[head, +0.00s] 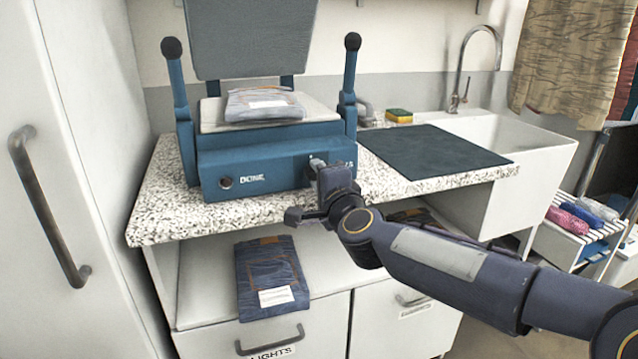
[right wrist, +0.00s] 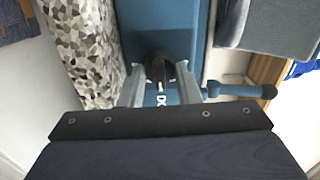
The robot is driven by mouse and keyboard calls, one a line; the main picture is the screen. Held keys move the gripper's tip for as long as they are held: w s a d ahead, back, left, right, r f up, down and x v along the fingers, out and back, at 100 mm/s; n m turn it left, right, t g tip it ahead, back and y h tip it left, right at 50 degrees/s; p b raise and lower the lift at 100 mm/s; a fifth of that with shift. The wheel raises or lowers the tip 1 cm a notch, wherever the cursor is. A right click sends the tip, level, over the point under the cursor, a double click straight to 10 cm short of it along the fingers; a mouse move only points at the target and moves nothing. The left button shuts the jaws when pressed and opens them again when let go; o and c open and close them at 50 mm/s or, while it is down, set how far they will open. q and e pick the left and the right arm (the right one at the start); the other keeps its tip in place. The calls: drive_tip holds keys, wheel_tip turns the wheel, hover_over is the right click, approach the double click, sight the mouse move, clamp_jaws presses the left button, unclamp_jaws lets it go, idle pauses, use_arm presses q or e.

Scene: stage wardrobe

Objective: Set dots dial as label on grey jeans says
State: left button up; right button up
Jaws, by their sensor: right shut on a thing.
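A blue heat press (head: 270,160) stands on the speckled counter with its upper plate raised. Folded grey-blue jeans (head: 262,104) with a white label lie on its lower plate; the label text is too small to read. A black dial (head: 225,182) is at the left of the press front. My right gripper (head: 317,165) is at the right of that front, shut on another dial, a dark knob (right wrist: 158,66) between its fingers in the right wrist view. The fingers and arm hide most of this dial and its marks, so I cannot tell its setting. My left gripper is not in view.
Darker blue jeans (head: 270,277) with a white label lie on the shelf below. A dark mat (head: 430,152) lies on the counter, right of the press. A sink (head: 510,135) and a sponge (head: 399,115) are beyond. A white cabinet (head: 85,130) closes off the left.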

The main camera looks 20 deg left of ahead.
drive_tip(key=m+b, duration=0.2)
drive_tip(key=m, duration=0.4)
drive_tip(key=shift+f, duration=0.15)
idle(0.3)
drive_tip(key=o, duration=1)
drive_tip(key=shift+c, duration=0.2)
